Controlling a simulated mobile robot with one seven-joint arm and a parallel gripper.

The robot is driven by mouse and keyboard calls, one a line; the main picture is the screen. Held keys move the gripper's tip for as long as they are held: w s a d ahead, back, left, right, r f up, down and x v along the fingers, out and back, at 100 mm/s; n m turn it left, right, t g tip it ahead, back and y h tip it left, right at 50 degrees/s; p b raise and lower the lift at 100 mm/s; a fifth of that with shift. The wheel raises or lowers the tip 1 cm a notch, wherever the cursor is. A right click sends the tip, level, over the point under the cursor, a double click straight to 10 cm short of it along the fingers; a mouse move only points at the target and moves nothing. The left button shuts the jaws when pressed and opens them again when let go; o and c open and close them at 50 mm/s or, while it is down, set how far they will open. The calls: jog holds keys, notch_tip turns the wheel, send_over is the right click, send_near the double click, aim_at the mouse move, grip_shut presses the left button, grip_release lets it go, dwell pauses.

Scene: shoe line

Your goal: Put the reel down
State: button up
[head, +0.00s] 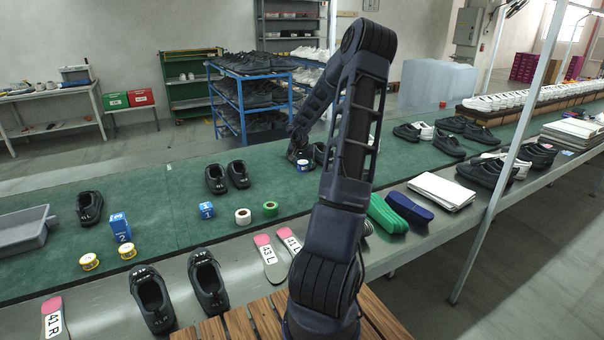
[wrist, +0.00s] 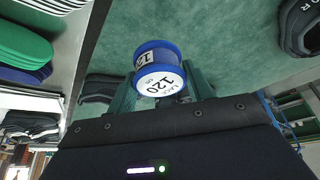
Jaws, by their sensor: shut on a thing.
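A blue reel (wrist: 158,68) with a white label reading 120 sits between the two fingers of my gripper (wrist: 162,88) in the wrist view. My gripper is shut on it. In the head view the reel (head: 303,165) shows small below my gripper (head: 301,153), over the far part of the green mat (head: 185,180). I cannot tell whether the reel touches the mat. My arm hides part of the area to the right of the reel.
A white reel (head: 243,216), a green reel (head: 270,208) and yellow reels (head: 89,262) stand on the left half of the line. A black shoe (head: 319,152) is close behind my gripper. Black shoes (head: 215,178) stand further left. Bare mat lies between them and my gripper.

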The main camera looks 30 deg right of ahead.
jog(key=shift+r, duration=0.55)
jog(key=w+a+n+y, duration=0.1)
jog(key=w+a+n, duration=0.3)
jog(key=a, duration=1)
jog(key=n+y, duration=0.4)
jog(key=n, duration=0.7)
send_over(163, 243)
jog(key=s, duration=0.1)
jog(key=f, duration=1.9)
jog(key=shift+d+f, duration=0.4)
jog(key=shift+f, duration=0.1)
